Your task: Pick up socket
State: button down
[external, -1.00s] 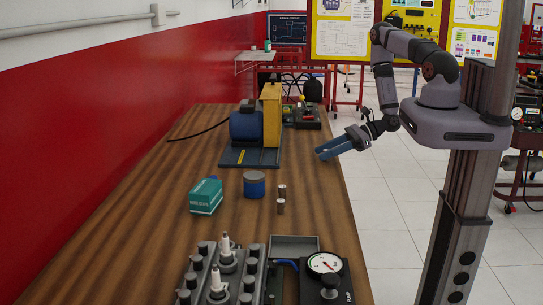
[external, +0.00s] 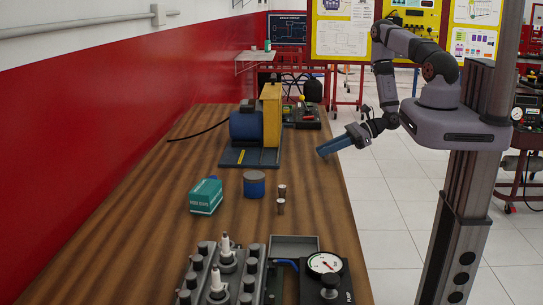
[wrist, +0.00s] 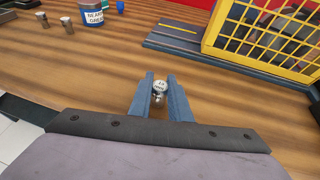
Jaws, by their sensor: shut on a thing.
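My gripper (external: 319,152) is at the right edge of the bench, with its blue fingers pointing left over the wood. In the wrist view my gripper (wrist: 160,80) is shut on a small silver socket (wrist: 159,87), which sits between the two fingertips. The fingers hide this socket in the external view. Two other small metal sockets stand on the bench, a far one (external: 282,190) and a near one (external: 281,207). They also show at the upper left of the wrist view, apart from my gripper.
A blue grease tub (external: 254,184) and a green box (external: 206,196) stand left of the two sockets. A motor unit with a yellow guard (external: 271,114) is behind them. An engine block (external: 221,275) and a gauge (external: 325,263) are at the front. Bare wood lies between.

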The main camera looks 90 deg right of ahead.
notch_tip(320, 180, up, 6)
jog(key=shift+r+b, duration=0.25)
jog(key=shift+b, duration=0.25)
jog(key=shift+r+p, duration=1.05)
jog(key=shift+r, duration=0.3)
jog(key=shift+a, duration=0.1)
jog(key=shift+w+a+f, duration=0.1)
jog(key=shift+a+f, duration=0.05)
jog(key=shift+f, duration=0.05)
jog(key=w+a+n+g+y+b, duration=0.3)
jog(key=w+a+n+y+b, duration=0.3)
jog(key=w+a+b, duration=0.5)
jog(key=shift+w+a+r, duration=0.35)
jog(key=shift+w+a, duration=1.05)
jog(key=shift+a, duration=0.9)
